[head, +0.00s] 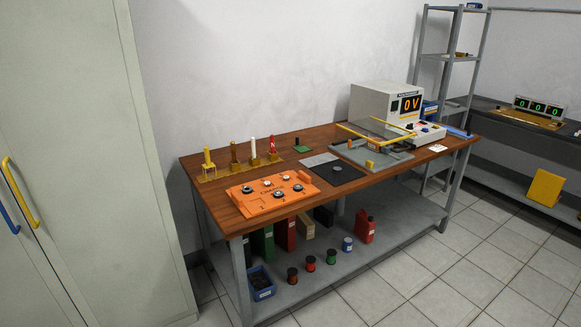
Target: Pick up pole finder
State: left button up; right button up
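I cannot tell for sure which thing is the pole finder. Several upright tools stand in a yellow rack (210,176) at the back left of the wooden table (330,195): a yellow one (207,157), a brown one (234,154), a white one (253,148) and a red one (273,147). A small green piece with a dark upright post (302,147) stands to the right of the rack. Neither of my grippers shows in the head view.
An orange plate (271,195) with dark round parts lies at the table's front left. A dark mat (334,174), a framed fixture (373,150) and a power supply (385,103) reading "0 V" are farther right. Tiled floor is clear in front.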

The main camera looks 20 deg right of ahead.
aim_at(208, 165)
jog(key=i+j+u, duration=0.1)
jog(key=i, duration=1.05)
